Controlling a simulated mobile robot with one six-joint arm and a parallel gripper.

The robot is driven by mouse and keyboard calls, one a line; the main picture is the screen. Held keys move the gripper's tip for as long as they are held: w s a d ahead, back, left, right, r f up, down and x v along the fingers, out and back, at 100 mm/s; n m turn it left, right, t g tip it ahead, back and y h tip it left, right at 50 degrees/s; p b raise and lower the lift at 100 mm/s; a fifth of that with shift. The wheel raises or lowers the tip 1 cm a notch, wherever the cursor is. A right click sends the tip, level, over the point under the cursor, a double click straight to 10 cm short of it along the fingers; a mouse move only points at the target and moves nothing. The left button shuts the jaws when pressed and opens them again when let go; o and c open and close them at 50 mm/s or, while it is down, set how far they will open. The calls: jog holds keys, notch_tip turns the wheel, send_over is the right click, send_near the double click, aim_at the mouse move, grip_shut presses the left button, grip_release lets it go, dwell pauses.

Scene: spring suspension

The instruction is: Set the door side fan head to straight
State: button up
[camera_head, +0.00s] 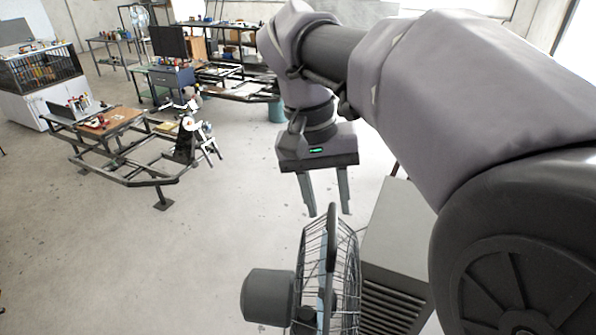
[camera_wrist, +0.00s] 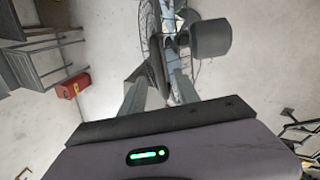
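A fan (camera_head: 330,285) with a wire cage and a dark grey motor housing (camera_head: 268,297) stands at the bottom centre of the head view. Its head is seen nearly edge-on, motor to the left and cage to the right. It also shows at the top of the wrist view (camera_wrist: 150,30), with the motor (camera_wrist: 210,38) at right. My gripper (camera_head: 329,207) points down over the top of the cage. Its two fingers are apart, and the rim appears between or just below their tips in both views (camera_wrist: 162,78). I cannot tell whether they touch it. The fan's base is hidden.
A grey louvred box (camera_head: 395,240) stands right beside the cage. A metal frame with a brown board (camera_head: 110,122) is at left, with workbenches behind. A red box (camera_wrist: 73,86) shows in the wrist view. Another round fan-like object (camera_head: 139,17) is far back. Floor left of the fan is clear.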

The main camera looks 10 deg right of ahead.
aim_at(332, 221)
jog(key=f, duration=0.1)
jog(key=d+f, duration=0.1)
jog(key=f, duration=0.1)
jog(key=shift+w, duration=0.1)
jog(key=shift+a+f, duration=0.1)
jog(key=shift+f, duration=0.25)
grip_shut()
dwell(1.0)
